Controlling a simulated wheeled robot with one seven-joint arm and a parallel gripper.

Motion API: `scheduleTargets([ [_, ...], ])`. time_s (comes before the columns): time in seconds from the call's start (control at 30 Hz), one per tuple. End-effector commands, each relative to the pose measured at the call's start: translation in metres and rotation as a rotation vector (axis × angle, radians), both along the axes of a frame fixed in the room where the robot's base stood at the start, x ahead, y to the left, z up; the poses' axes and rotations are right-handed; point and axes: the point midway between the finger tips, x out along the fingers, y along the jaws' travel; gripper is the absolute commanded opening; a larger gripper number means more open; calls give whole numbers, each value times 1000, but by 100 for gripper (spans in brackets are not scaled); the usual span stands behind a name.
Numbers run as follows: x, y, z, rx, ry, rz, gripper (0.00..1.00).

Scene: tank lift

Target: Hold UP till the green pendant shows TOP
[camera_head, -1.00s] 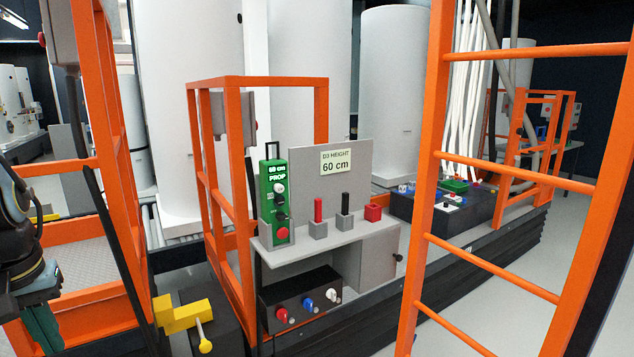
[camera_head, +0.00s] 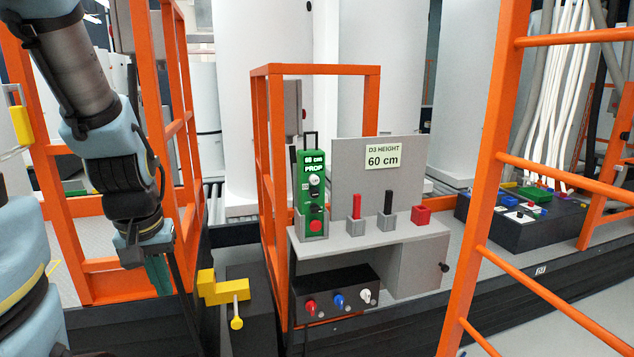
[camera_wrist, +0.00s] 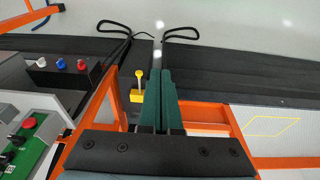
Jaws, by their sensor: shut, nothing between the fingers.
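A sign (camera_head: 382,157) reads "D3 HEIGHT 60 cm". Red and black handles and a red box (camera_head: 421,215) share the shelf. A black box with red, blue and white knobs (camera_head: 337,291) sits below. A yellow block (camera_head: 222,289) and orange rails (camera_head: 262,190) lie between gripper and pendant.

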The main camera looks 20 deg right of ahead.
Motion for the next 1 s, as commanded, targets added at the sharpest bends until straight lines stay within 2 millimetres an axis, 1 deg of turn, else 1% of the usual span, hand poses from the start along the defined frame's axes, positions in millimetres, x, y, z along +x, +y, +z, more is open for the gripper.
scheduleTargets([
  [0.03,9,-17,1,-15,-33,-36,0],
  [0.07,14,-28,2,-27,-58,-59,0],
  [0.17,37,-80,11,-79,-169,-154,0],
  [0.2,44,-104,15,-101,-219,-195,0],
  [0.27,54,-143,24,-137,-299,-255,0],
  [0.3,58,-168,30,-160,-351,-292,0],
  [0.37,61,-205,40,-192,-423,-341,0],
  [0.4,61,-227,48,-211,-472,-370,0],
  [0.5,56,-276,64,-250,-572,-427,0],
  [0.53,54,-288,68,-259,-598,-438,0],
  [0.6,49,-310,77,-274,-647,-459,0],
  [0.7,43,-330,85,-288,-694,-477,0],
  [0.8,39,-338,89,-294,-715,-482,0],
  [1.0,40,-339,90,-293,-720,-483,0],
])
